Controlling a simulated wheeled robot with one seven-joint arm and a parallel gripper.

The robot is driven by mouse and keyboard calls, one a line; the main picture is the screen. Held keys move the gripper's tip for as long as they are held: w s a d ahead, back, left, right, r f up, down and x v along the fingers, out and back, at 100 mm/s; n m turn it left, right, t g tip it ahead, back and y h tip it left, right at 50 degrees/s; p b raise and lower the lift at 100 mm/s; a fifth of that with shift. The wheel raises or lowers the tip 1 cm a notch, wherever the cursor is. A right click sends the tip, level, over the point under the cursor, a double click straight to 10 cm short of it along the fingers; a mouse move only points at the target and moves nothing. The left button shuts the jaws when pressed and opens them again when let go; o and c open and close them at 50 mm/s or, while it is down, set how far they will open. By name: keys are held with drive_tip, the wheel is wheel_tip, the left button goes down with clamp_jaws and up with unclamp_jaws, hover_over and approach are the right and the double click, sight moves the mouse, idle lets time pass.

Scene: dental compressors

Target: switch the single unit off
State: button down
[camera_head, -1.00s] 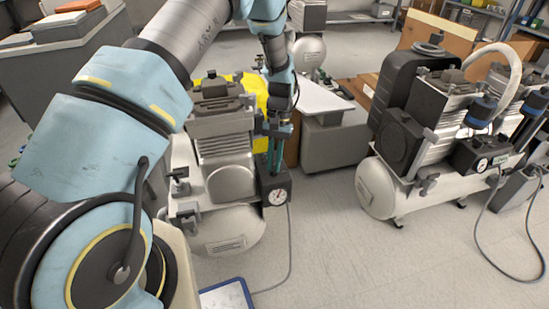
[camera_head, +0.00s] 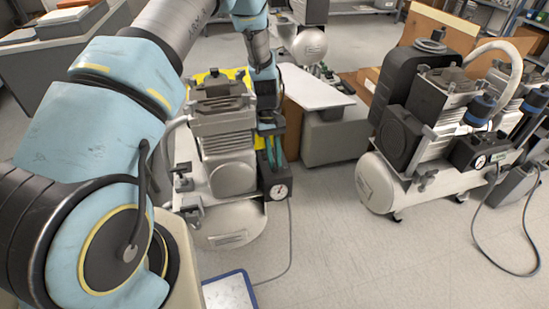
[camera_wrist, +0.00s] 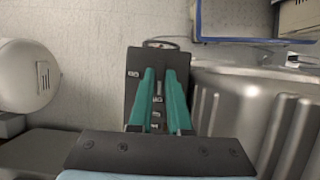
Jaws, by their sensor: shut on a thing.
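The single compressor (camera_head: 226,150) stands at centre left, with a ribbed motor head above a pale tank (camera_head: 230,225). A black switch box (camera_head: 277,180) with a round gauge (camera_head: 278,191) is on its right side. My gripper (camera_head: 273,148) points down at the top of this box. In the wrist view, the teal fingers of my gripper (camera_wrist: 161,75) are close together over the black box (camera_wrist: 133,75), closed on a small part of it, apparently the switch. The fingers mostly hide that part, so its position cannot be told.
Another, larger compressor (camera_head: 435,130) stands to the right, with its own gauge and a looping cable. A grey cabinet (camera_head: 335,135) is behind. A blue-edged tray (camera_head: 230,292) lies on the floor in front. The floor between the compressors is clear.

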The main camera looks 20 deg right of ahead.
drive_tip(key=shift+w, duration=0.1)
drive_tip(key=c, duration=0.9)
unclamp_jaws()
drive_tip(key=shift+o, duration=0.2)
drive_tip(key=v, duration=1)
drive_tip(key=shift+r, duration=0.35)
drive_tip(key=shift+w+d+r, duration=0.1)
drive_tip(key=shift+w, duration=0.05)
